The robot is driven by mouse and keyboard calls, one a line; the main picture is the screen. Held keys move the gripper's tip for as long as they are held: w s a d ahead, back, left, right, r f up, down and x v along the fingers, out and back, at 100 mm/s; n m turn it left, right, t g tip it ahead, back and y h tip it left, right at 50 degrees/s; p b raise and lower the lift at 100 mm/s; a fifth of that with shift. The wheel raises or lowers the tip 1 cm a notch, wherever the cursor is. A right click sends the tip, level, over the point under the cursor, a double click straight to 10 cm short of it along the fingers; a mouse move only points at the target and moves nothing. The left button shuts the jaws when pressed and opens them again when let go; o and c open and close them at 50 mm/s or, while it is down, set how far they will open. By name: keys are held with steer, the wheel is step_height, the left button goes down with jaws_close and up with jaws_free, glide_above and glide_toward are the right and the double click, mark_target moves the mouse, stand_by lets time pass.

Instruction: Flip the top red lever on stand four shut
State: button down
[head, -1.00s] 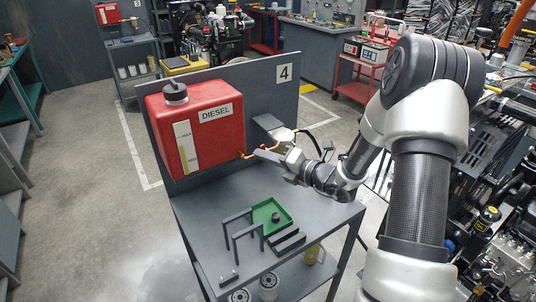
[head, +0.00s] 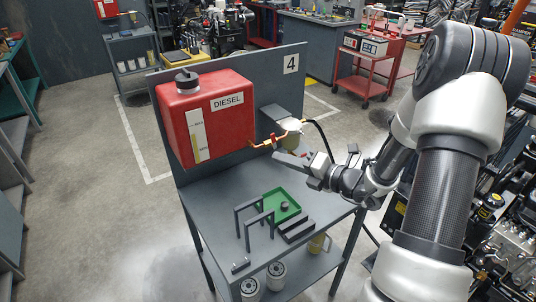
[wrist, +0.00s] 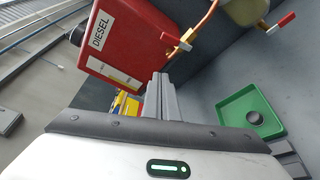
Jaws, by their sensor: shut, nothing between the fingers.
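Stand four (head: 291,64) carries a red diesel tank (head: 205,120); the tank also shows in the wrist view (wrist: 130,40). A copper pipe (head: 287,131) runs from the tank's outlet to a grey unit on the back panel. A small red lever with a pale end sits by the tank outlet (wrist: 177,40). A second red lever with a pale end (wrist: 281,22) is by the grey unit. I cannot tell for sure which one is the top lever, or its exact angle. My gripper (head: 277,155) is shut and empty, just below the pipe, apparently not touching it.
On the stand's top are a green tray (head: 290,213) holding a small dark round part, dark brackets (head: 250,222) and dark blocks (head: 297,230). Filters (head: 275,275) stand on the lower shelf. A red cart (head: 368,70) is behind. Floor to the left is open.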

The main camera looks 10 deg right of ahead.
steer(key=v, duration=0.3)
steer(key=shift+f, duration=0.1)
steer(key=shift+w+a, duration=0.1)
